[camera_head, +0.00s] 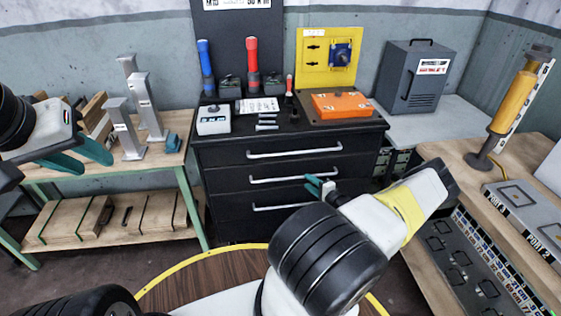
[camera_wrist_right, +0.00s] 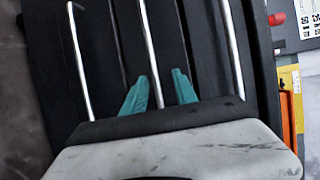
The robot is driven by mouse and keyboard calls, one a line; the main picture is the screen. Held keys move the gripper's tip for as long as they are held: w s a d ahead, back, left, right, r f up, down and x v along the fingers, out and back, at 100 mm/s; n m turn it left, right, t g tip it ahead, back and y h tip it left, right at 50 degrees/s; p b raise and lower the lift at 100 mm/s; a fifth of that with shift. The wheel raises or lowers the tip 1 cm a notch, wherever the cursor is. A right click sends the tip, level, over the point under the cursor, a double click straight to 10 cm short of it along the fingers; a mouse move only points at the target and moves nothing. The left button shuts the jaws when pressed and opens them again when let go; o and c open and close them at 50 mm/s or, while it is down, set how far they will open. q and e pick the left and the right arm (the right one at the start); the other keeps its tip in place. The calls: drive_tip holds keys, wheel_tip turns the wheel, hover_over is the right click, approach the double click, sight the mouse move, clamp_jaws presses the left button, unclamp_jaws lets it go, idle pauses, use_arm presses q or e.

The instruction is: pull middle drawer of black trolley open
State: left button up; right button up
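The black trolley (camera_head: 220,185) stands in the middle of the head view with three drawers, all looking shut. The middle drawer's silver handle (camera_head: 285,178) is a horizontal bar; it also shows in the right wrist view (camera_wrist_right: 150,45). My right gripper (camera_head: 319,186) is at the right end of this handle. In the wrist view its teal fingers (camera_wrist_right: 160,85) are apart, with the middle handle's bar running between them in the picture. I cannot tell whether they touch it. My left gripper (camera_head: 97,167) is open and empty at the left, in front of the wooden workbench.
The top handle (camera_head: 293,149) and bottom handle (camera_head: 285,207) lie close above and below. An orange box (camera_head: 342,105) and tools stand on the trolley. Wooden benches stand left (camera_head: 150,215) and right (camera_head: 530,150). A round brown table (camera_head: 205,285) is in front.

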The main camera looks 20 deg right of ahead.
sight(301, 177)
drive_tip(key=shift+m+h, duration=0.3)
drive_tip(key=x, duration=0.5)
drive_tip(key=f+x, duration=0.1)
drive_tip(key=x, duration=0.1)
drive_tip(key=shift+w+d+f, duration=0.15)
drive_tip(key=shift+d, duration=0.1)
clamp_jaws()
idle(1.0)
